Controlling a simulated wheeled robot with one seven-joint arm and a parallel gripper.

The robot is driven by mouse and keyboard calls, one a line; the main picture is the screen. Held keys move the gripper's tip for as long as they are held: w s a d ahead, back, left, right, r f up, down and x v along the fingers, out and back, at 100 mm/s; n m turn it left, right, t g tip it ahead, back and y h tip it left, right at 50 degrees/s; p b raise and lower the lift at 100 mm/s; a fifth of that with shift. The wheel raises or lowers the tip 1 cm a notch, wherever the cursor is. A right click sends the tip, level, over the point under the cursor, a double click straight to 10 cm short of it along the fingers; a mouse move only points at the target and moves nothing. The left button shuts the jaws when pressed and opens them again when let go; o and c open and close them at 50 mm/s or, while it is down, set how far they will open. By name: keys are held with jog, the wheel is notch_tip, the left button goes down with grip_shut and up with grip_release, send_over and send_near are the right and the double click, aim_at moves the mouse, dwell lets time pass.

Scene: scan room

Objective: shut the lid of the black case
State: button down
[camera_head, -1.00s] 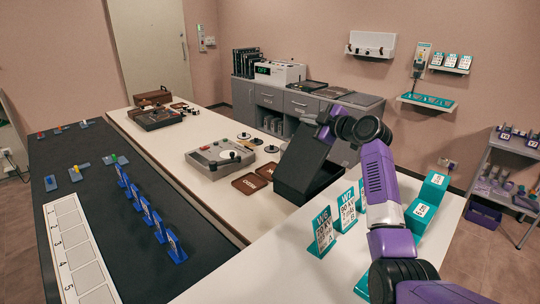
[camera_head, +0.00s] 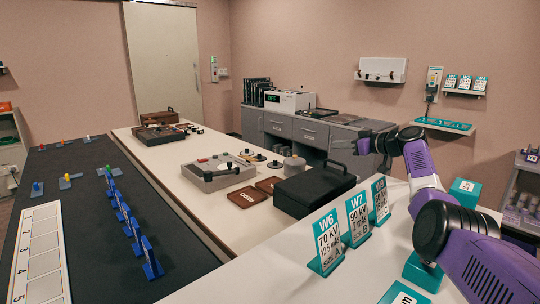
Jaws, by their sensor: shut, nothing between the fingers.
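The black case (camera_head: 303,192) sits on the white table, behind and left of the teal stand-up cards. Its lid lies flat and looks down on the body, with a dark handle (camera_head: 338,164) at its right rear edge. The front seam is too dark to tell whether it is fully closed. My gripper (camera_head: 360,147) is just beyond the right rear of the case, pointing left. It looks apart from the lid. It is shut and empty.
Several teal cards (camera_head: 357,216) stand in front of the case, below my arm. A grey control box (camera_head: 216,174) and brown trays (camera_head: 243,197) are to its left. A grey cabinet (camera_head: 309,132) stands behind.

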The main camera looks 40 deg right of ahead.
aim_at(341, 164)
jog(key=shift+d+f+m+y+b, duration=0.15)
jog(key=shift+d+f+m+b, duration=0.2)
jog(key=shift+f+b, duration=0.35)
jog(key=shift+d+f+m+y+b, duration=0.15)
jog(key=shift+d+f+m+b, duration=0.1)
jog(key=shift+d+f+b, duration=0.35)
jog(key=shift+a+f, duration=0.15)
jog(key=shift+f, duration=0.05)
jog(key=shift+r, duration=0.1)
